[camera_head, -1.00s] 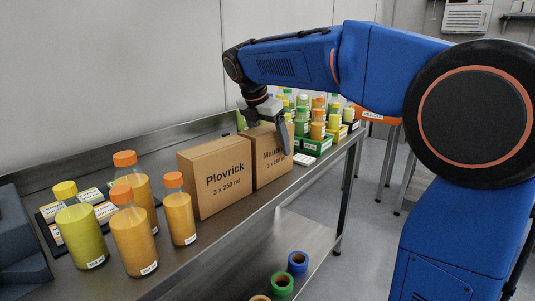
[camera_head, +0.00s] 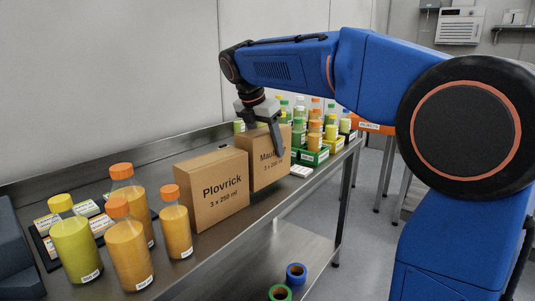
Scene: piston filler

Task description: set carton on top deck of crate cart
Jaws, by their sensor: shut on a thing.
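My gripper (camera_head: 262,128) is shut on the brown carton (camera_head: 267,163) whose label starts "Mau"; a finger lies against its right side. The carton is upright and appears slightly above the steel bench, just behind and right of the carton marked "Plovrick" (camera_head: 218,190). The gap under it is hard to see. I cannot make out a crate cart for certain. An orange top with a white label (camera_head: 370,126) shows partly behind my arm, and I cannot tell what it is.
Orange bottles (camera_head: 128,255) and a yellow-green bottle (camera_head: 76,250) stand at the bench's near left. Green trays (camera_head: 311,157) of small bottles stand beyond the held carton. Tape rolls (camera_head: 296,273) lie on the lower shelf. The floor right of the bench looks clear.

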